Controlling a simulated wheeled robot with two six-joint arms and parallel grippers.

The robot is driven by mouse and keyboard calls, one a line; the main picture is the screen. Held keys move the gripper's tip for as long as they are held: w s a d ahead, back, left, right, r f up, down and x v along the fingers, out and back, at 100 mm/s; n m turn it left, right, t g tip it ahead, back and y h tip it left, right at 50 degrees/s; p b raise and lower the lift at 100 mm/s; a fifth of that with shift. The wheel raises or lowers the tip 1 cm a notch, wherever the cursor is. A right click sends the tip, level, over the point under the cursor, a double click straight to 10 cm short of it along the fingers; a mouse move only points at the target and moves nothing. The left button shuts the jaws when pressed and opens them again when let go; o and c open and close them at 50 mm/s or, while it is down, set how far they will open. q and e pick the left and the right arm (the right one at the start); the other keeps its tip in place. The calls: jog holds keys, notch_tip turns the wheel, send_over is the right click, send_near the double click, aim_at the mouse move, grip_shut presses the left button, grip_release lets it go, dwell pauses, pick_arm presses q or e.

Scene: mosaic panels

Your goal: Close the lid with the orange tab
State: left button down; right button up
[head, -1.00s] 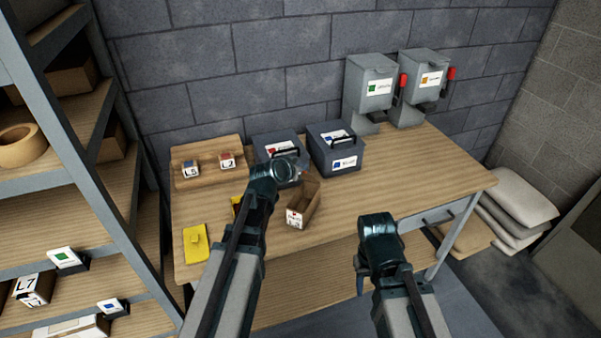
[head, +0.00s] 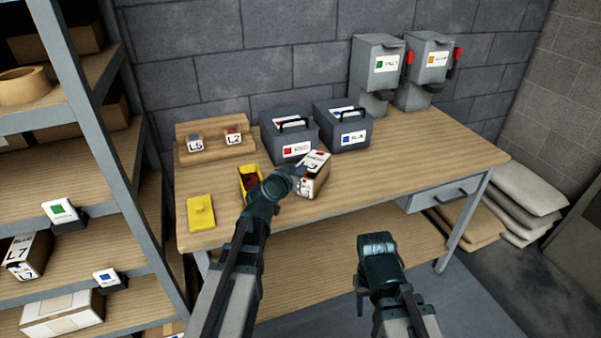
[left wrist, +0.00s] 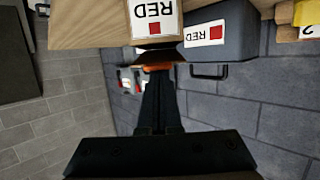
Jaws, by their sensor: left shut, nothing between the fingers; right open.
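A small cardboard box (head: 316,183) stands on the table near the front middle, with a white label on its front. In the left wrist view, the box (left wrist: 105,28) carries a RED label, and the orange tab (left wrist: 157,67) shows at the lid's edge. My left gripper (head: 298,172) is shut and empty at the box's left side, its fingertips (left wrist: 158,80) at the tab, apparently touching. My right gripper (head: 361,290) is open, in front of the table and away from the box.
Two dark cases with handles, one labelled red (head: 290,137) and one blue (head: 343,128), stand behind the box. Grey dispensers (head: 377,70) stand at the back right. The table's right half is clear.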

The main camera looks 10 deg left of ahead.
pick_arm(q)
jog(key=f+b, duration=0.1)
jog(key=f, duration=0.1)
jog(key=s+f+b, duration=0.1)
jog(key=b, duration=0.1)
jog(key=shift+s+f, duration=0.1)
jog(key=shift+f, duration=0.25)
pick_arm(e)
jog(key=f, duration=0.2)
jog(key=s+f, duration=0.1)
jog(key=shift+f, duration=0.4)
